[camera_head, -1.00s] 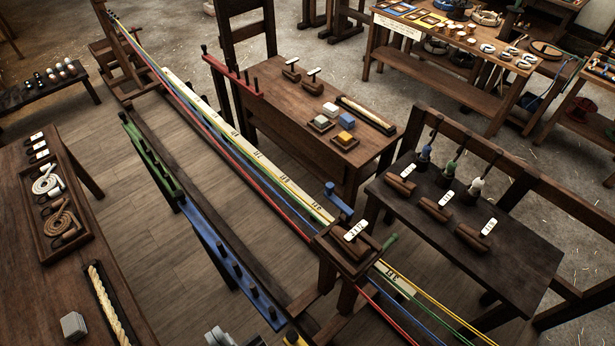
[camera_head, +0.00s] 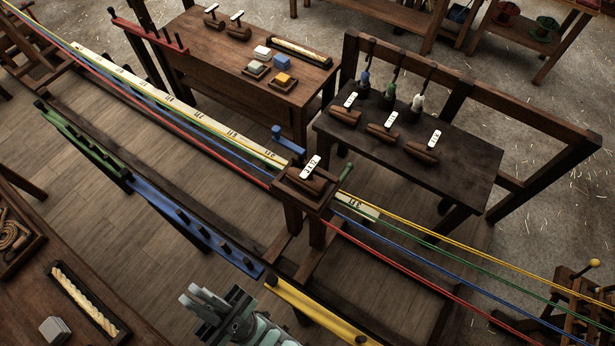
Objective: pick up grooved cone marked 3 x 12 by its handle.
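A wooden cone with a white tag (camera_head: 311,167) sits on the raised wooden stand (camera_head: 289,184) across the coloured ropes. Its tag seems to end in 12, but I cannot read it surely. Three similar cones with white tags, a left one (camera_head: 345,116), a middle one (camera_head: 383,133) and a right one (camera_head: 420,153), lie on the dark table; their marks are too small to read. My gripper (camera_head: 204,300) shows at the bottom, left of the yellow rail and well apart from all cones. Nothing shows between its fingers, and their gap is unclear.
Red, blue, green and yellow ropes (camera_head: 440,268) run diagonally past the stand. A blue pegged rail (camera_head: 192,226) and a yellow rail (camera_head: 318,314) lie near my gripper.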

